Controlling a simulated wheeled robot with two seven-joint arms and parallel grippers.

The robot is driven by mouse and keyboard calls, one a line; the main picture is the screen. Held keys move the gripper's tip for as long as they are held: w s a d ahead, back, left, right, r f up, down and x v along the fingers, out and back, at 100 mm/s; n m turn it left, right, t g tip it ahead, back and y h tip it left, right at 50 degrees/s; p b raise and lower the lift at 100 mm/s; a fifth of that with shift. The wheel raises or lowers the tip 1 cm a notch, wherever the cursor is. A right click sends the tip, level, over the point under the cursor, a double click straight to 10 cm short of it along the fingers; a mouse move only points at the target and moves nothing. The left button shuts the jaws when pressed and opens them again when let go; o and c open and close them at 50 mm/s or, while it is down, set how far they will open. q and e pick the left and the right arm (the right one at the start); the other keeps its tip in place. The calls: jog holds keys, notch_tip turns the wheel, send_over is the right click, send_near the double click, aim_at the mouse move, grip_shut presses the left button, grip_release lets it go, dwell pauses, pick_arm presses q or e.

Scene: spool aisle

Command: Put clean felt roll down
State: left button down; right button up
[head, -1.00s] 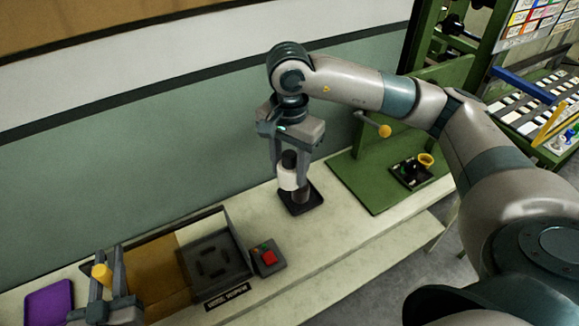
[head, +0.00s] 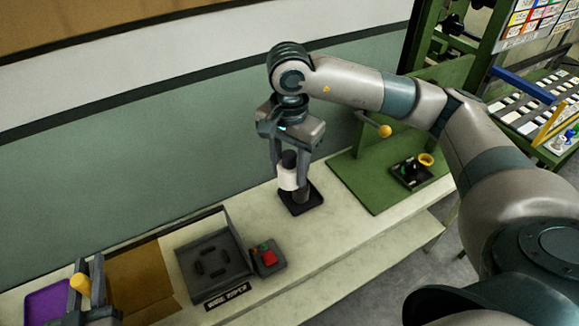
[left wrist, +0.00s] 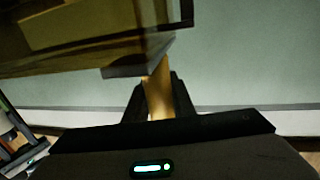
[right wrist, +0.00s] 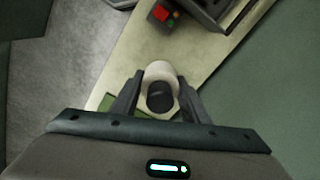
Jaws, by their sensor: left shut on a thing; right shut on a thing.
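A white felt roll (head: 288,178) with a dark core stands upright between the fingers of my right gripper (head: 290,172), which is shut on it. The roll is over a small dark square tray (head: 316,196) on the bench; whether it touches the tray is hard to tell. The right wrist view shows the roll's pale ring (right wrist: 160,72) between the fingers. My left gripper (head: 86,275), at the lower left, is shut on a yellow handle (head: 80,285). The left wrist view shows the handle (left wrist: 158,92) below a dark, see-through amber panel (left wrist: 90,40).
The amber panel (head: 142,280) lies left of an open grey box (head: 233,236). A control block with a red button (head: 269,257) stands right of the box. A purple tray (head: 45,302) is at the far left. A green stand (head: 370,185) with a yellow-knobbed lever is right.

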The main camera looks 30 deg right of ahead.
dwell(0.6)
jog(key=w+a+f+n, duration=0.2)
jog(key=a+f+n, duration=0.3)
jog(key=a, duration=0.7)
jog(key=n, duration=0.5)
send_over(213, 262)
notch_tip(213, 262, down, 5)
jog(key=shift+f, duration=0.15)
jog(key=shift+f, duration=3.1)
jog(key=shift+f, duration=1.85)
jog(key=shift+f, duration=0.2)
